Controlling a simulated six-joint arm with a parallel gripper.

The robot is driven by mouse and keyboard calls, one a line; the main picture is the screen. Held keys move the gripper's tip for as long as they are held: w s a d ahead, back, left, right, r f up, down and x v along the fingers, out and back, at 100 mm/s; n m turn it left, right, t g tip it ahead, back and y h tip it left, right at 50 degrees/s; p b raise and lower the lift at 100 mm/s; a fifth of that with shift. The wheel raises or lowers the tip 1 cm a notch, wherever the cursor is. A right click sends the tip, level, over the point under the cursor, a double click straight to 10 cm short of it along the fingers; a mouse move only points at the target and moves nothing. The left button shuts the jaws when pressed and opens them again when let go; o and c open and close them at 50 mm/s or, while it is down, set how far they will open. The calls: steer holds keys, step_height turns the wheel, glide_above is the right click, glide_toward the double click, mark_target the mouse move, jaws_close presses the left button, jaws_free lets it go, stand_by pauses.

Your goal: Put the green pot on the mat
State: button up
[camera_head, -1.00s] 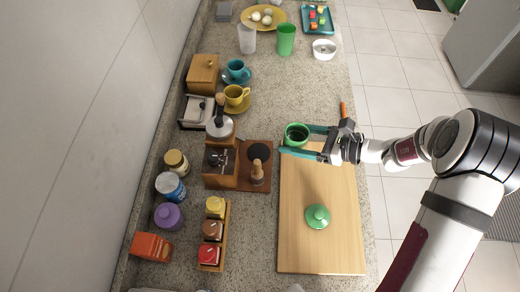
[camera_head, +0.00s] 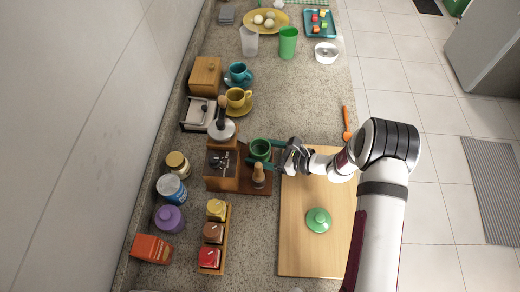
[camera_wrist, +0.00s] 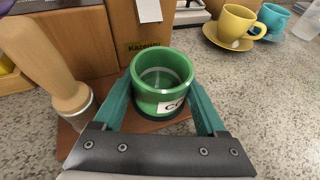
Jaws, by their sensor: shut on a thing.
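The green pot (camera_head: 261,149), open at the top with a white label, is between the fingers of my gripper (camera_head: 262,154). The wrist view shows the pot (camera_wrist: 162,82) upright, with one teal finger on each side. My gripper is shut on it. The pot is over the upper right part of the brown mat (camera_head: 266,188), where it hides the dark round patch. I cannot tell whether its base touches the mat. The mat also shows at the lower left in the wrist view (camera_wrist: 72,142).
A wooden-handled tamper (camera_head: 258,174) stands close below the pot. A wooden grinder (camera_head: 222,165) is on its left. A yellow cup (camera_head: 237,97) on a saucer is farther back. A green lid (camera_head: 318,220) lies on the cutting board (camera_head: 300,255). An orange spoon (camera_head: 347,125) lies right.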

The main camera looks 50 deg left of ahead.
steer(key=o, duration=1.5)
steer(key=shift+r, duration=0.1)
steer(key=v, duration=1.2)
steer(key=shift+w+d+r, duration=0.1)
steer(key=shift+r, duration=0.05)
steer(key=s+d+r+n+h, duration=0.2)
steer(key=s+d+r+n, duration=0.1)
steer(key=d+r, duration=0.35)
steer(key=s+d+r+n+h, duration=0.2)
steer(key=s+d+r, duration=0.1)
steer(key=d+r, duration=0.4)
steer(key=s+d+r+n+t+h, duration=0.1)
steer(key=s+d+h, duration=0.1)
steer(key=d, duration=0.3)
steer(key=s+d+r+n+t+h, duration=0.1)
steer(key=s+d+t+h, duration=0.1)
steer(key=s+d, duration=0.2)
steer(key=s+d+r+t+h, duration=0.1)
steer(key=s+d+h, duration=0.1)
steer(key=d, duration=0.3)
steer(key=shift+s+d+n+t+h, duration=0.3)
steer(key=shift+s+d+n+t, duration=0.1)
steer(key=shift+s, duration=0.2)
